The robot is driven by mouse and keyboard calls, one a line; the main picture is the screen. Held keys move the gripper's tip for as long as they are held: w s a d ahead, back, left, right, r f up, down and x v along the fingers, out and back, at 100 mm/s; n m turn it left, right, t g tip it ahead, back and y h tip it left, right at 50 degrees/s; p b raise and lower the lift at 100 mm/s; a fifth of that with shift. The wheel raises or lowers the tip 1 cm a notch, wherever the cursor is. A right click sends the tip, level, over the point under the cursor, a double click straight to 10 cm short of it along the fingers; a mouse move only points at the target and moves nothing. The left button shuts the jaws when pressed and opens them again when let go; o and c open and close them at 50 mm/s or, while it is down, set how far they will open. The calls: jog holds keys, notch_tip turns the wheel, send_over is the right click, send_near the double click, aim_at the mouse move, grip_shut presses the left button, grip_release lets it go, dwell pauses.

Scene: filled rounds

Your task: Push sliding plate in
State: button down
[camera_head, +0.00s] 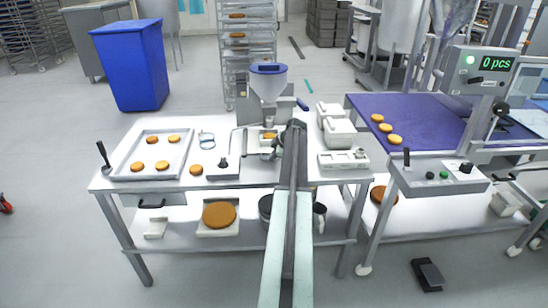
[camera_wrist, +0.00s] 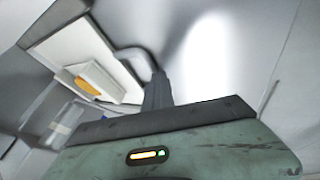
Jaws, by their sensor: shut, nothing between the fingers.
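My gripper (camera_head: 296,125) is just right of the round in the head view. Its dark shut fingers (camera_wrist: 158,90) point toward the plate area and are empty. My arm hides part of the machine; contact cannot be told.
A tray (camera_head: 183,153) with several rounds and a lone round (camera_head: 196,169) lie on the table's left. White containers (camera_head: 339,131) and a white box (camera_head: 343,160) stand right of my arm. A purple conveyor (camera_head: 425,118) with rounds is farther right.

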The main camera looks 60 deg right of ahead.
jog(key=shift+s+a, duration=0.1)
jog(key=shift+a, duration=0.25)
jog(key=s+a, duration=0.1)
jog(key=a+r+p, duration=0.1)
jog(key=shift+s+a, duration=0.3)
jog(key=shift+s, duration=0.05)
jog(key=p+v, duration=0.8)
jog(key=v, duration=0.2)
jog(key=shift+s+f, duration=0.1)
jog(key=shift+s, duration=0.05)
